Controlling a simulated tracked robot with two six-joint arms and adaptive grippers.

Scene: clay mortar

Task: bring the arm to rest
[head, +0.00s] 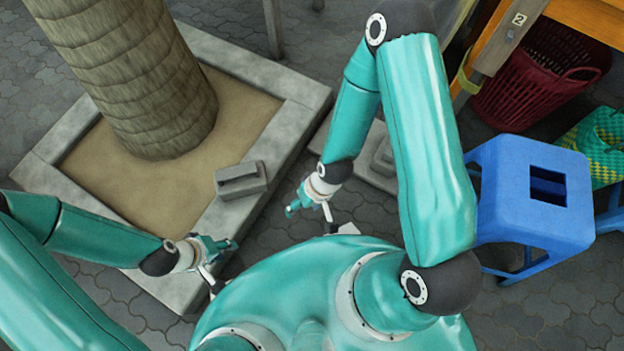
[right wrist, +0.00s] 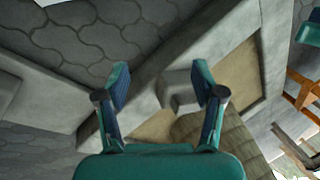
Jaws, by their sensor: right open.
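My right arm reaches up and folds down in the head view. Its gripper (head: 310,208) is over the dark paving, right of the planter border. In the right wrist view the two fingers (right wrist: 162,85) stand wide apart with nothing held; a grey block shows beyond them, not touching as far as I can see. My left gripper (head: 216,262) is low over the planter's front right border. Its fingers are small and partly hidden, so I cannot tell if they are open.
A grey block (head: 240,180) lies on the stone planter border (head: 292,128) around a trunk (head: 130,75). Another grey block (head: 384,155) is partly behind my right arm. A blue stool (head: 510,205), a red basket (head: 535,85) and a wooden table (head: 590,18) stand at right.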

